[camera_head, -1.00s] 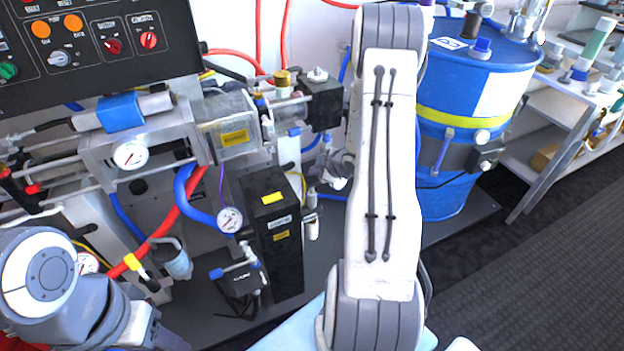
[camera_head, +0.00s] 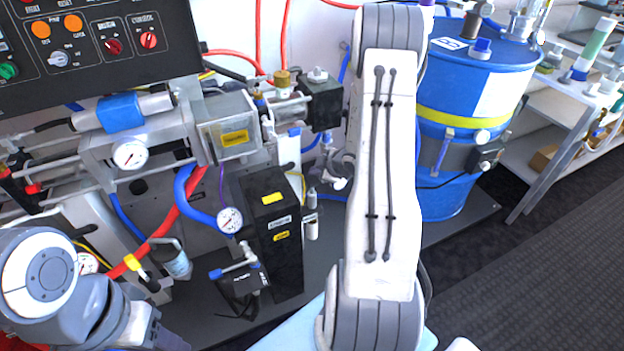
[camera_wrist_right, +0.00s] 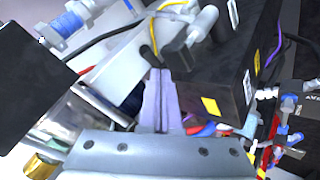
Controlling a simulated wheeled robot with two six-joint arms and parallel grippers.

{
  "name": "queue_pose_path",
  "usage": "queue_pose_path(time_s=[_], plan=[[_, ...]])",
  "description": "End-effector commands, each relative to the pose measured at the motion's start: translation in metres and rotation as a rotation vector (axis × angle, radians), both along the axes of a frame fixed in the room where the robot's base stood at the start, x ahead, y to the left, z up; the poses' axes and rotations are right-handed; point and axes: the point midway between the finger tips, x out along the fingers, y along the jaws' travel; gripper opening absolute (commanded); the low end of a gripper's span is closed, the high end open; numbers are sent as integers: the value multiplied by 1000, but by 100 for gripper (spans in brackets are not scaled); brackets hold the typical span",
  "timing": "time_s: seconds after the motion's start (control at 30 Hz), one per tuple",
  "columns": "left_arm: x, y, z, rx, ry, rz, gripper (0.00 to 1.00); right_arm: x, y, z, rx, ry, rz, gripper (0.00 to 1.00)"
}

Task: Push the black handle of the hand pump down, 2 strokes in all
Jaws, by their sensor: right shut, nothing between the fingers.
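The black box-shaped unit (camera_head: 275,235) with yellow labels stands upright left of my right arm. It also shows in the right wrist view (camera_wrist_right: 222,75). My right gripper (camera_wrist_right: 160,82) is shut and empty, with its pale fingers pointing at the space beside that unit. A dark grey rounded piece (camera_wrist_right: 178,52) lies close past the fingertips. It may be the pump's black handle, but I cannot tell, nor whether the fingers touch it. In the head view my right forearm covers much of this area. My left arm shows at the lower left, with its gripper out of view.
A blue drum (camera_head: 460,130) with a yellow band stands right of my right arm. A black control panel (camera_head: 90,45) hangs at upper left above pipes and gauges. Red and blue hoses run left of the black unit. The dark floor at lower right is clear.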

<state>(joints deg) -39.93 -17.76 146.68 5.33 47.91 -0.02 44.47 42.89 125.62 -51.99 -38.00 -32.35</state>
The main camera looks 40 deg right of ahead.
Motion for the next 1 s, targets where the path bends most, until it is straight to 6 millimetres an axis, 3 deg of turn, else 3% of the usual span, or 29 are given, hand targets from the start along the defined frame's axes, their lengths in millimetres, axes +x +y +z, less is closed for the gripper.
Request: queue_pose_path(time_s=[1.0], plan=[[0,0,-7,0,0,0,51,0,0,-9,0,0,0,0]])
